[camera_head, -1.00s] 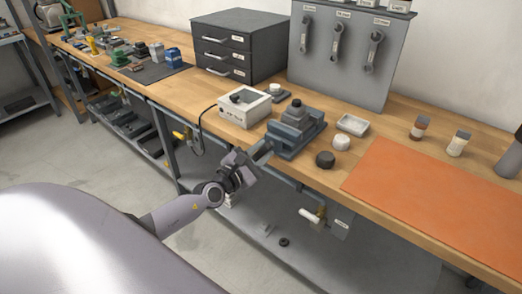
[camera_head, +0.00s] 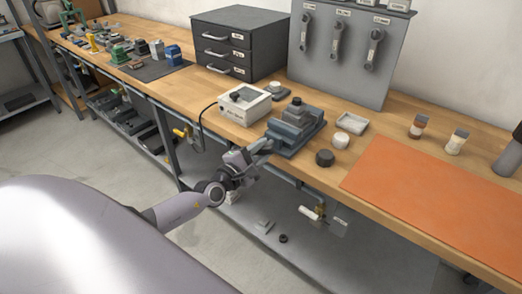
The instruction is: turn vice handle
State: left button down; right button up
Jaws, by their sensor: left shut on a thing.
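The vice (camera_head: 295,127) is a blue-grey block with a dark knob on top, standing at the front edge of the wooden bench. My left gripper (camera_head: 262,148) reaches up from below to the vice's front left side, at the bench edge. It is shut at the place where the vice handle would be. The handle itself is too small and too covered by the gripper to make out. My right gripper is not in view.
A white box (camera_head: 244,104) with a cable stands left of the vice. A black round part (camera_head: 325,158), a white round part (camera_head: 341,139) and a white tray (camera_head: 352,123) lie to its right. An orange mat (camera_head: 430,195) covers the right bench. Drawers (camera_head: 238,45) stand behind.

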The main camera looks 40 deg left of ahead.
pick_arm(q)
jog(key=c, duration=1)
grip_release()
jog(key=s, duration=0.7)
jog(key=shift+a, duration=0.25)
